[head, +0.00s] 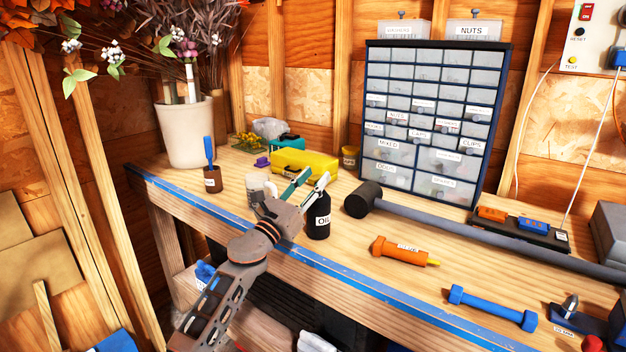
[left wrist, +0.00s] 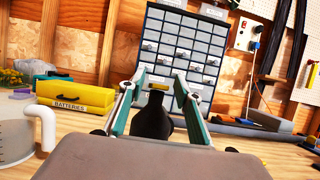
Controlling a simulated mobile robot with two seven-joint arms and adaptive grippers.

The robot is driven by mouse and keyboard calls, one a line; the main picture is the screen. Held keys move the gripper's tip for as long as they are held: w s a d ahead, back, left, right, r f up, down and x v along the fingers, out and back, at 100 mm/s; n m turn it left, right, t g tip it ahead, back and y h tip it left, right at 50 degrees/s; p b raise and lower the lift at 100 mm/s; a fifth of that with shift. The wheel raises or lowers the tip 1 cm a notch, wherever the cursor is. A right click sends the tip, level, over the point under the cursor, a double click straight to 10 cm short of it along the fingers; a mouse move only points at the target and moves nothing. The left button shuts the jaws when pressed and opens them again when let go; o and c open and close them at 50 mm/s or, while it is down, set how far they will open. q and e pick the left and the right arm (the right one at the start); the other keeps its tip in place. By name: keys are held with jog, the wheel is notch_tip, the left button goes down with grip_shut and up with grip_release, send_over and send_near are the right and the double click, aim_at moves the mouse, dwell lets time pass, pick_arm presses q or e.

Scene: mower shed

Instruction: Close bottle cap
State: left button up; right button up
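A black bottle with a white OIL label (head: 318,218) stands upright on the workbench. In the left wrist view the dark bottle (left wrist: 152,122) shows between the two fingers, with gaps on both sides of its neck. My left gripper (head: 309,181) is open at the bottle's upper part; its fingers also show in the wrist view (left wrist: 157,98). The fingers partly hide the bottle's top in the head view, so I cannot tell whether a cap is on it. A small purple piece (head: 262,162) lies farther back; I cannot tell whether it is a cap. My right gripper is not in view.
A yellow batteries box (head: 304,162) is behind the bottle, and a clear container (head: 257,186) is left of it. A mallet (head: 369,199) lies to the right. A drawer cabinet (head: 430,120) stands behind. The blue front edge (head: 330,284) is near.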

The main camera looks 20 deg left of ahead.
pick_arm(q)
grip_shut()
jog(key=shift+r+b, duration=0.2)
jog(key=shift+b, duration=0.15)
dwell(0.3)
dwell(0.9)
grip_release()
